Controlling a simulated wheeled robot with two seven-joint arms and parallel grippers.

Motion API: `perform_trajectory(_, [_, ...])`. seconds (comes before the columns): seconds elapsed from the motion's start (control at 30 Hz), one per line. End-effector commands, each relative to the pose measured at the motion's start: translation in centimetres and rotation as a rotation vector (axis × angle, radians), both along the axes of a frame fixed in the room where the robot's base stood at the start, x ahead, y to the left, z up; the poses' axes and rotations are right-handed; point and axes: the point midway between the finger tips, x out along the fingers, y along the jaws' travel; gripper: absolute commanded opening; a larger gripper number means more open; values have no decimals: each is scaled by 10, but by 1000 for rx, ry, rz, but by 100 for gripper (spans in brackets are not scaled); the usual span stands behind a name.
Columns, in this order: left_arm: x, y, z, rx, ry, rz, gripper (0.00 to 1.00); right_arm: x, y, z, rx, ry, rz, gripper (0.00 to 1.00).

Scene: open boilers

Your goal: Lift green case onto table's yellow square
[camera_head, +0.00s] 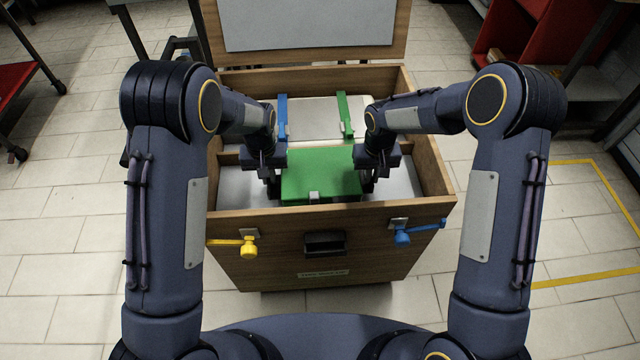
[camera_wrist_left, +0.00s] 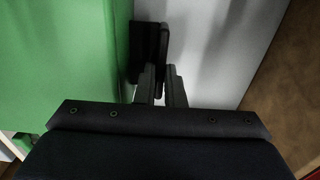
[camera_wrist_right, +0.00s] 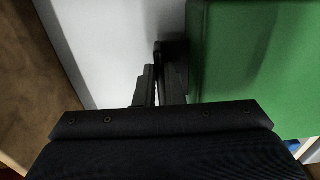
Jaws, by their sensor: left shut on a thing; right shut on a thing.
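The green case (camera_head: 321,172) is in the front compartment of an open wooden chest (camera_head: 330,250). My left gripper (camera_head: 272,185) is at the case's left side and my right gripper (camera_head: 368,182) at its right side. In the left wrist view the left fingers (camera_wrist_left: 162,85) are shut on a dark handle (camera_wrist_left: 150,48) on the side of the green case (camera_wrist_left: 62,60). In the right wrist view the right fingers (camera_wrist_right: 158,85) are shut on a like dark handle (camera_wrist_right: 174,62) on the green case (camera_wrist_right: 255,70). I see no table with a yellow square.
A pale box (camera_head: 315,115) with a blue strap (camera_head: 282,118) and a green strap (camera_head: 345,115) sits in the chest's rear compartment. The chest lid (camera_head: 305,25) stands open. A yellow latch (camera_head: 250,246) and a blue latch (camera_head: 403,236) stick out in front. Yellow lines (camera_head: 585,279) mark the floor at right.

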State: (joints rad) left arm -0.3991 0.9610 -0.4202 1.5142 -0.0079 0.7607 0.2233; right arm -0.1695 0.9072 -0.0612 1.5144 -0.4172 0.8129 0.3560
Motion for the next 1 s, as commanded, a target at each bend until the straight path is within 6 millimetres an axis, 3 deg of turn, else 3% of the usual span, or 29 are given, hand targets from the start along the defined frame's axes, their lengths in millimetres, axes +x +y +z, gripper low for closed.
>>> perform_trajectory(0.27, [1, 0, 8, -1, -2, 0, 0, 1, 0, 9, 0, -2, 0, 0])
perform_trajectory(0.7, [0, 0, 50, 0, -1, 0, 0, 0, 0, 51, 0, -1, 0, 0])
perform_trajectory(1.0, [0, 0, 51, 0, -1, 0, 0, 0, 0, 51, 0, -1, 0, 0])
